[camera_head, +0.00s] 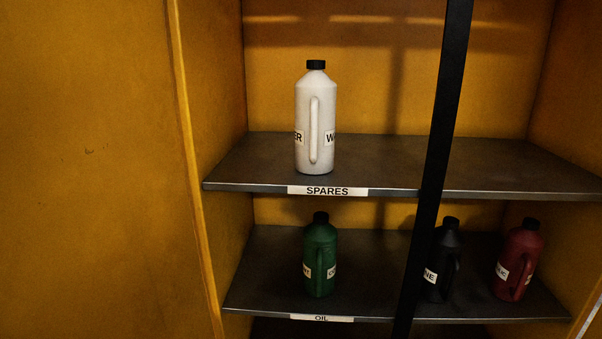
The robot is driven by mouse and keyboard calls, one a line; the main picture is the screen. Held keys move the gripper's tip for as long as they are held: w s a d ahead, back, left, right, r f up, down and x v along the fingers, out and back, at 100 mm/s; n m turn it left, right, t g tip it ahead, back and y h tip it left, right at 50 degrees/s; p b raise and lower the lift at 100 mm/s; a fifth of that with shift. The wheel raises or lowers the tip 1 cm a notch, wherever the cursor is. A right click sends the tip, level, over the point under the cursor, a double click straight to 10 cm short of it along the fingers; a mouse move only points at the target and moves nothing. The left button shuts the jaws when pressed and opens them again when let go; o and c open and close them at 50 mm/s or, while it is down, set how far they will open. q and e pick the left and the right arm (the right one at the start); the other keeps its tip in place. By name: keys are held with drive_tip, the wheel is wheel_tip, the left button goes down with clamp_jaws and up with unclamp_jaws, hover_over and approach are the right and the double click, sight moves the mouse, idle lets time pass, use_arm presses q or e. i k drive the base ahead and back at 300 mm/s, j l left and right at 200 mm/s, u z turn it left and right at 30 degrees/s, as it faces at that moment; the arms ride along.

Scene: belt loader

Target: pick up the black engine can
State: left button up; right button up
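The black engine can (441,268) stands upright on the lower shelf, right of the middle. Its label shows only the letters "NE". A black vertical bar (432,170) passes in front of the shelves and hides part of the can's left side. Neither of my grippers shows in the head view.
A green can (320,262) stands left on the lower shelf (375,285), labelled "OIL". A dark red can (519,262) stands close right of the black can. A white can (316,120) stands on the upper shelf (490,172), labelled "SPARES". Yellow cabinet walls (90,180) enclose the shelves.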

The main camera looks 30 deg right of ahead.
sight(441, 273)
drive_tip(key=z, duration=1.7)
